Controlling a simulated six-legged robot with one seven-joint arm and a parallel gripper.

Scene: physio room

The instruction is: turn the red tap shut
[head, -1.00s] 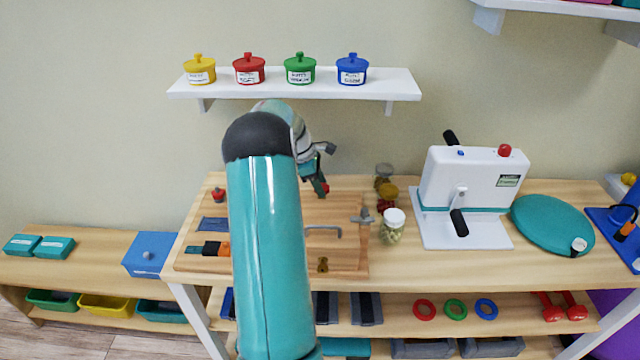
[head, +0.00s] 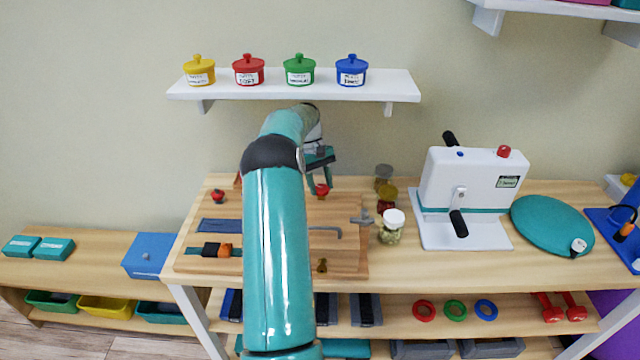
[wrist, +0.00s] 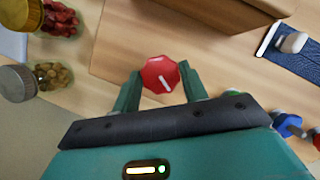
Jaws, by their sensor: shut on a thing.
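The red tap (wrist: 161,75) is a scalloped red knob with a white line on its face. In the wrist view it sits between the two fingers of my gripper (wrist: 160,84), which are shut on it from both sides. The white line slants, running from the knob's middle toward its lower right edge. In the head view the red tap (head: 322,190) shows at the back of the wooden board (head: 350,262), beside my gripper (head: 320,182). My arm hides part of the board.
A grey lever (head: 362,217) and a bent grey rod (head: 328,231) are on the board. Jars, including a white-lidded one (head: 391,228), stand just right of it. A white hand-crank machine (head: 470,190) stands farther right. A shelf with several coloured pots (head: 290,84) hangs above.

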